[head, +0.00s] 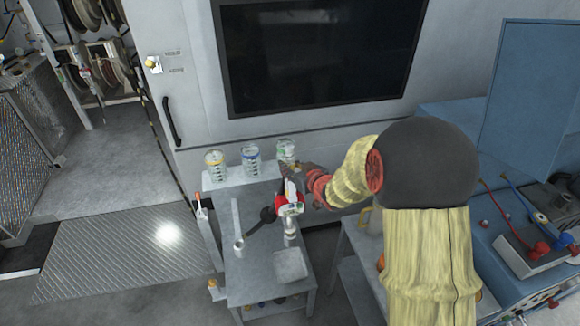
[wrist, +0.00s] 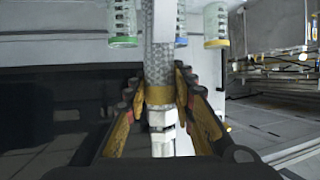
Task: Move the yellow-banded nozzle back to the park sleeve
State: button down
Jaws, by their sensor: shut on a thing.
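My gripper (head: 292,180) is over the small grey stand (head: 262,290), near the green-marked jar in the head view. In the wrist view my gripper (wrist: 160,100) is shut on the yellow-banded nozzle (wrist: 160,118), with a finger on each side of the yellow band. A braided grey hose runs from the nozzle toward the jars. In the head view the nozzle is mostly hidden by my gripper and cannot be made out clearly. A small upright metal cylinder (head: 239,245) stands on the left of the stand; I cannot tell whether it is the park sleeve.
Jars with yellow (head: 215,163), blue (head: 251,160) and green (head: 286,150) markings stand on a shelf behind the stand. A blue bench (head: 515,290) is at the right. Open floor lies left.

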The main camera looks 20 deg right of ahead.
jog(key=shift+f+b, duration=1.2)
jog(key=shift+f, duration=0.5)
jog(key=c, duration=1.4)
grip_release()
jog(key=shift+s+f, duration=0.1)
jog(key=shift+f, duration=0.05)
jog(key=v, duration=1.2)
